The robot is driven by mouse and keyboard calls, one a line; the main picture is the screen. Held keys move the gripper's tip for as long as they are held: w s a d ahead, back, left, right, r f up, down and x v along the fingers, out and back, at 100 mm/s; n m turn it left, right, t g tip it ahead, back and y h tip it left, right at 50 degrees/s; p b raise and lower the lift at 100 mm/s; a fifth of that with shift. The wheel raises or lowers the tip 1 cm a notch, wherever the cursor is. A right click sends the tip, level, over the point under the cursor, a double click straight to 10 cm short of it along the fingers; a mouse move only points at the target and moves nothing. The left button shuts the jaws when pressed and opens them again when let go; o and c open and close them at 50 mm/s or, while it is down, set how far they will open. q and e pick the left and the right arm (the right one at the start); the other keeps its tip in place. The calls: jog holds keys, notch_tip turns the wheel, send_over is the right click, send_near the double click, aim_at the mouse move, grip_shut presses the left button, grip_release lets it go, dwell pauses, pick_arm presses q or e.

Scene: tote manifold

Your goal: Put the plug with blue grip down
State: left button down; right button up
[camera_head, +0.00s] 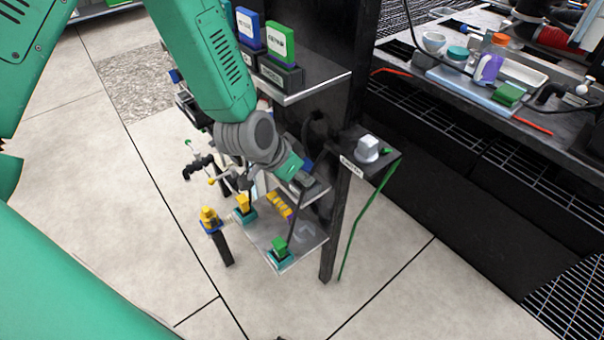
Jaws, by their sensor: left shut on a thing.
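My left gripper (303,178) is over the upper side of the stand's lower shelf, at the end of my green arm. It is shut on the plug with blue grip (307,165), of which only a small blue part shows beside the fingers. The plug's lower end is hidden or too small to make out. On the lower shelf (308,237) stand a plug with a yellow grip (243,202) and one with a green grip (280,244), each in a teal base. My right gripper is out of view.
A yellow-topped post (209,218) stands left of the shelf. A side shelf (382,160) holds a white knob (367,147), with a green cable hanging below. Blue and green boxes (280,42) stand on the upper shelf. A cluttered bench (470,90) is at right.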

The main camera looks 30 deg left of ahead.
pick_arm(q)
jog(key=shift+f, duration=0.15)
jog(key=c, duration=1.3)
grip_release()
jog(key=shift+s+a+r, duration=0.1)
jog(key=shift+s+r, duration=0.05)
jog(key=shift+r, duration=0.35)
jog(key=p+v, duration=0.4)
jog(key=v, duration=0.7)
jog(key=s+f+n+g, duration=0.1)
jog(key=s+f+g, duration=0.1)
jog(key=s+f, duration=0.4)
jog(key=s+a+f+n+g+y, duration=0.1)
jog(key=s+f, duration=0.6)
jog(key=s+f+n+g+y, duration=0.1)
jog(key=s+f+g, duration=0.1)
jog(key=s+f, duration=0.5)
jog(key=shift+s+a+n+g, duration=0.15)
jog(key=shift+a+n+g, duration=0.15)
jog(key=shift+a+n, duration=0.1)
